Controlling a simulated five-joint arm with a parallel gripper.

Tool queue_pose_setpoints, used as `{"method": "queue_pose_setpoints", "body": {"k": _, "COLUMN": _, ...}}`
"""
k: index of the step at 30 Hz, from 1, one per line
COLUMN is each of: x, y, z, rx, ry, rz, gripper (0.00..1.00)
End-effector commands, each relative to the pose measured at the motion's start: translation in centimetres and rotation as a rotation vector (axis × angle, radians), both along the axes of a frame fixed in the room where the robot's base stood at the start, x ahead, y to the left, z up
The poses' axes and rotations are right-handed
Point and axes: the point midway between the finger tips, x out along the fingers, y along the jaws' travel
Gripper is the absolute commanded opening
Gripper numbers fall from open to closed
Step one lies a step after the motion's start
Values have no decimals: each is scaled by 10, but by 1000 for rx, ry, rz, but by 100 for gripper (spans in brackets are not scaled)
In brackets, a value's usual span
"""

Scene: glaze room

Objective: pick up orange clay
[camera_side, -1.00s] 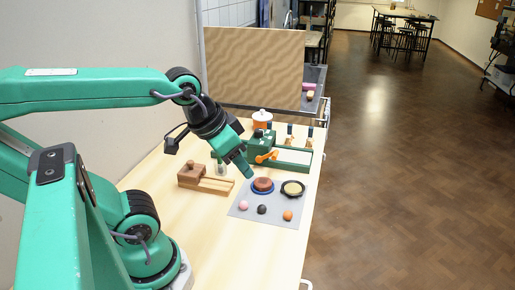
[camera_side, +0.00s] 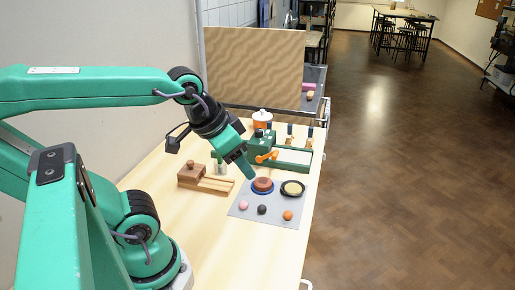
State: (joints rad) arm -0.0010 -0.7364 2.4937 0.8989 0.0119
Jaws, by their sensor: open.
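The orange clay (camera_side: 288,215) is a small ball on the right front part of a grey mat (camera_side: 270,219). My gripper (camera_side: 250,175) hangs over the back left of the mat, up and to the left of the orange clay and apart from it. It points down and to the right, close to a blue dish in the picture. Its jaws are open, though the gap between the fingers is hard to see from here. Nothing shows between them.
On the mat are a black ball (camera_side: 262,210), a pink ball (camera_side: 243,205), a blue dish (camera_side: 254,190) with a brown disc (camera_side: 263,184) and a black dish (camera_side: 303,193). A wooden block tool (camera_side: 192,174) and a green device (camera_side: 290,166) stand behind.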

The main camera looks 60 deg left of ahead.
Motion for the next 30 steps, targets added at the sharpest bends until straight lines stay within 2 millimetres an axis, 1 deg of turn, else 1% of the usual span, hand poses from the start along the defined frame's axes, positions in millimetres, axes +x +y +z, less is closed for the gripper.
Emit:
{"method": "queue_pose_setpoints", "body": {"k": 5, "x": 11, "y": 1, "z": -3, "rx": 22, "ry": 33, "rz": -37, "gripper": 47}}
{"method": "queue_pose_setpoints", "body": {"k": 14, "x": 47, "y": 6, "z": -17, "rx": 86, "ry": 130, "rz": -174, "gripper": 47}}
{"method": "queue_pose_setpoints", "body": {"k": 23, "x": 87, "y": 13, "z": -45, "rx": 139, "ry": 236, "rz": -333, "gripper": 47}}
{"method": "queue_pose_setpoints", "body": {"k": 30, "x": 116, "y": 19, "z": -76, "rx": 167, "ry": 316, "rz": -467, "gripper": 47}}
